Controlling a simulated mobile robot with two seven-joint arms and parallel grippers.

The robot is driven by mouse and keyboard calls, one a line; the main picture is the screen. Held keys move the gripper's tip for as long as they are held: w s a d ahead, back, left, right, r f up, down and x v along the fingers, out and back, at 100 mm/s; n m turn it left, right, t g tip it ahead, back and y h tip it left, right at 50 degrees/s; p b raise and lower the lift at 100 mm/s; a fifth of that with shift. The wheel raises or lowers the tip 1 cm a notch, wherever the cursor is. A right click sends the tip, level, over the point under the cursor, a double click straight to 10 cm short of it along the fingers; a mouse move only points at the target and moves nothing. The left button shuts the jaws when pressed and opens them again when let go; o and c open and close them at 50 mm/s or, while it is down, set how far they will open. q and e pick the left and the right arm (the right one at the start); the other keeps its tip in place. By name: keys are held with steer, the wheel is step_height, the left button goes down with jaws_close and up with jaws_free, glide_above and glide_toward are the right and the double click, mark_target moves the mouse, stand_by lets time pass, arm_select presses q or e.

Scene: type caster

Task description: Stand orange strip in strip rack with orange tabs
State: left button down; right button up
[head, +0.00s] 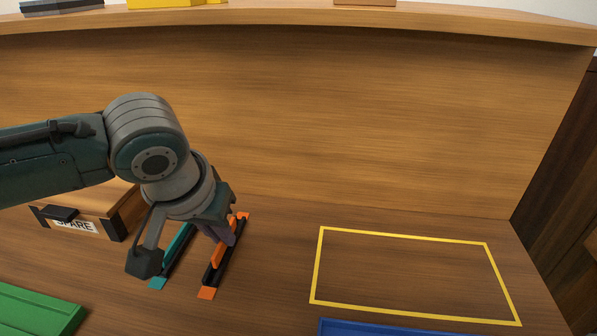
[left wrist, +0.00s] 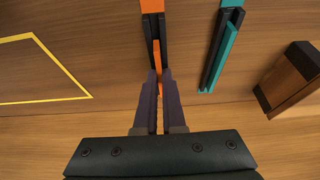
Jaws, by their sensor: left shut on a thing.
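The strip rack with orange tabs (head: 207,293) is a long narrow black holder lying on the table, with an orange tab at each end; its tab also shows in the left wrist view (left wrist: 153,6). The orange strip (head: 217,256) stands on edge along this rack, apparently between its black walls; the left wrist view also shows the strip (left wrist: 157,58). My left gripper (head: 226,236) is over the rack, shut on the strip, its two purple fingers (left wrist: 159,76) on either side. The gripper hides part of the strip, so I cannot tell whether it is fully seated. My right gripper is not in view.
A rack with teal tabs (head: 157,283) holding a teal strip lies just left of the orange one. A box marked SPARE (head: 75,225) stands further left. A green tray (head: 40,310) is front left, a blue one (head: 385,328) front right. The yellow outlined area (head: 415,238) is empty.

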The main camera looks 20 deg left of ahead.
arm_select(q)
steer(key=c, duration=0.9)
jaws_free()
steer(key=shift+f, duration=0.1)
steer(key=shift+r+p, duration=2.55)
steer(key=shift+p, duration=0.45)
